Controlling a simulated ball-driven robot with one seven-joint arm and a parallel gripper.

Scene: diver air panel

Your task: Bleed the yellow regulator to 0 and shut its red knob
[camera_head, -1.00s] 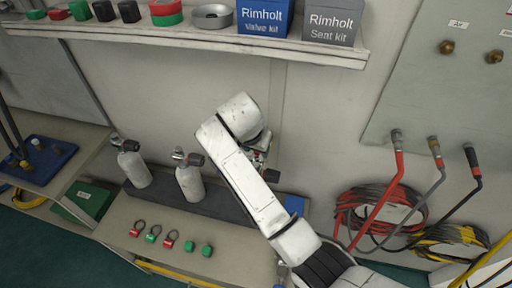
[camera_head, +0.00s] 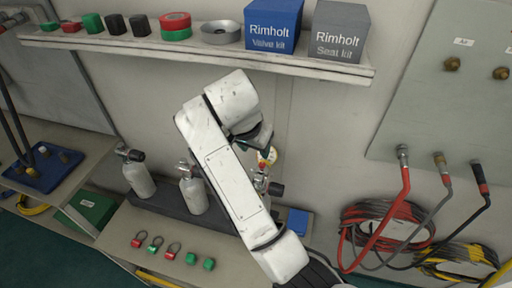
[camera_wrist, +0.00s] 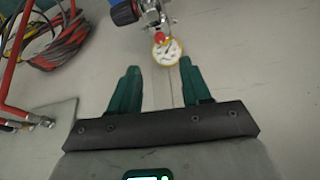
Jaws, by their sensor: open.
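The yellow-rimmed gauge (camera_wrist: 167,51) of the regulator shows at the top of the wrist view, with a white dial whose reading is too small to tell. A small red knob (camera_wrist: 159,37) sits right beside it, against the metal valve fitting (camera_wrist: 152,13). In the head view the gauge (camera_head: 267,156) shows just below my gripper (camera_head: 257,136), with the valve fitting under it, partly hidden by my arm. My gripper (camera_wrist: 160,74) is open and empty, its green fingers pointing toward the gauge and apart from it.
Two grey cylinders (camera_head: 193,194) stand left of my arm. Several red and green tags (camera_head: 155,244) lie on the bench front. A shelf (camera_head: 200,46) with boxes runs above. Coiled hoses (camera_head: 375,232) hang at the right below a wall panel (camera_head: 430,110).

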